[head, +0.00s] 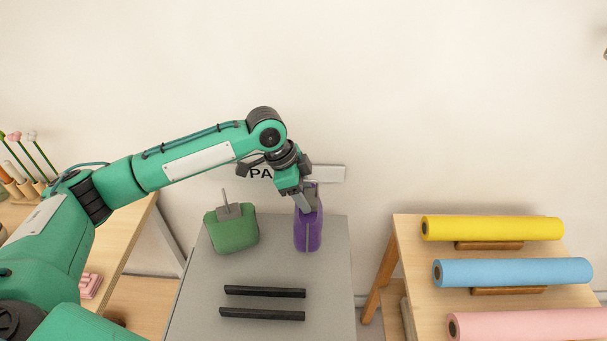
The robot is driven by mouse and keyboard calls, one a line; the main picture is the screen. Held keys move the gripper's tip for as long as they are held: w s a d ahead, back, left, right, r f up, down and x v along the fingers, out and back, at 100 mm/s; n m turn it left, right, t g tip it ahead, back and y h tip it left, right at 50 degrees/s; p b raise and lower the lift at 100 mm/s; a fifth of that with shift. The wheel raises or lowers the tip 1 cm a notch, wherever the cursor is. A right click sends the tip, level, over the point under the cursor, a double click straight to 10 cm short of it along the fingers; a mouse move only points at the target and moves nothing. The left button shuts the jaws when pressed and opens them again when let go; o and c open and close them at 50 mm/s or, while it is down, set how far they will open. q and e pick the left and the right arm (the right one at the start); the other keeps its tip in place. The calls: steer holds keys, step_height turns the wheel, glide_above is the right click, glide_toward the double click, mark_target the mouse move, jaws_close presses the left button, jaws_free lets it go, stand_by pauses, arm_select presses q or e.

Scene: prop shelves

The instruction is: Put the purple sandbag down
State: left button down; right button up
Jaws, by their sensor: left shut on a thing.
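The purple sandbag (309,236) is upright at the back right of the grey table (190,310). My left gripper (308,207) comes down from above and is shut on the top of the sandbag. The sandbag's base is at or just above the table top; I cannot tell if it touches. The gripper hides part of the sandbag's upper end. My right gripper is not in view.
A green sandbag (232,236) with a grey handle stands to the left. Two black bars (264,292) lie in front. A wooden stand at right bears yellow (490,228), blue (512,272) and pink (530,325) rolls. A sign (328,173) is on the wall behind.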

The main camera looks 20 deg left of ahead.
arm_select(q)
steer(key=shift+f+p, duration=0.3)
steer(key=shift+f, duration=2.1)
steer(key=c, duration=0.5)
jaws_free()
steer(key=shift+s+f, duration=0.1)
steer(key=b+v, duration=0.1)
steer(key=v, duration=1.1)
steer(key=shift+b, duration=0.3)
